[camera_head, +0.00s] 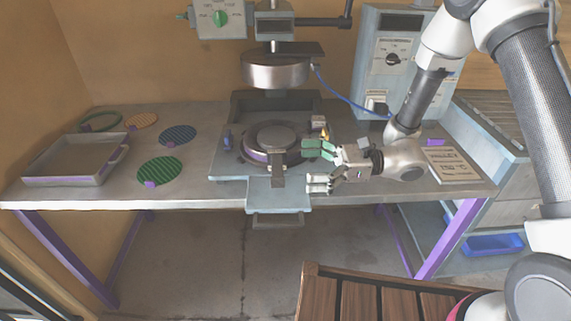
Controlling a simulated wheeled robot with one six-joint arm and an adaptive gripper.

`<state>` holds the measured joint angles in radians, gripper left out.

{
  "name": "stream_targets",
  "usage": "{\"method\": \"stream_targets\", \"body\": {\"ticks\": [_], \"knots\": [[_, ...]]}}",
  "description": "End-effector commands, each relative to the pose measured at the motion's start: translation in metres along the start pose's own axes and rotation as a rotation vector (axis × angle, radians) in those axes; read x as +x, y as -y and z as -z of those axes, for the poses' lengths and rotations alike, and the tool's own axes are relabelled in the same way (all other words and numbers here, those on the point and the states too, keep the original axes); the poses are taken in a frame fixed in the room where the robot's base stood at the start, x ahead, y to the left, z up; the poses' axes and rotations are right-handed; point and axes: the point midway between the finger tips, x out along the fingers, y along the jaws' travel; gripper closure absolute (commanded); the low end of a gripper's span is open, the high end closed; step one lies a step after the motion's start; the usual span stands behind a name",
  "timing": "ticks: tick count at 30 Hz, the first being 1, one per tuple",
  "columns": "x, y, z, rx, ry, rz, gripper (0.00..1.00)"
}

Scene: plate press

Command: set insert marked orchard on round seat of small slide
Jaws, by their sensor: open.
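Several round discs lie on the left of the bench: a green-rimmed one (101,121), an orange one (141,120), a blue striped one (178,134) and a green patterned one (160,170). Some have small purple tabs. No marking on them is readable, so I cannot tell which is orchard. The pale blue slide (232,168) sits under the press, with a dark round seat (248,141) on it and a grey round piece (276,138) in its middle. My gripper (315,166) is open, fingers pointing left, just right of the seat. Nothing shows between its fingers.
The metal press head (275,69) hangs above the seat. A grey tray (70,177) stands at the far left. A control box (393,65) with a blue cable stands behind my arm. A lettered card (452,166) lies at right. The bench between discs and slide is clear.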

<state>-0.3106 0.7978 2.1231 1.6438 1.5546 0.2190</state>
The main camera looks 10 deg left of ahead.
Motion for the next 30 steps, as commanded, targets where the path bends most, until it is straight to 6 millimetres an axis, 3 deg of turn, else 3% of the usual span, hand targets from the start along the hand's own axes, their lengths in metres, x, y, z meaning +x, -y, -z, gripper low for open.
{"method": "stream_targets", "body": {"ticks": [3, 7, 20, 25, 30], "knots": [[-0.025, 0.001, 0.000, 0.000, -0.001, 0.003, 0.00], [-0.043, 0.001, 0.000, 0.000, 0.000, 0.002, 0.00], [-0.055, -0.005, -0.008, -0.031, -0.020, -0.024, 0.00], [-0.083, -0.041, -0.047, -0.210, -0.156, -0.156, 0.00], [-0.139, -0.094, -0.080, -0.484, -0.410, -0.342, 0.00]]}}
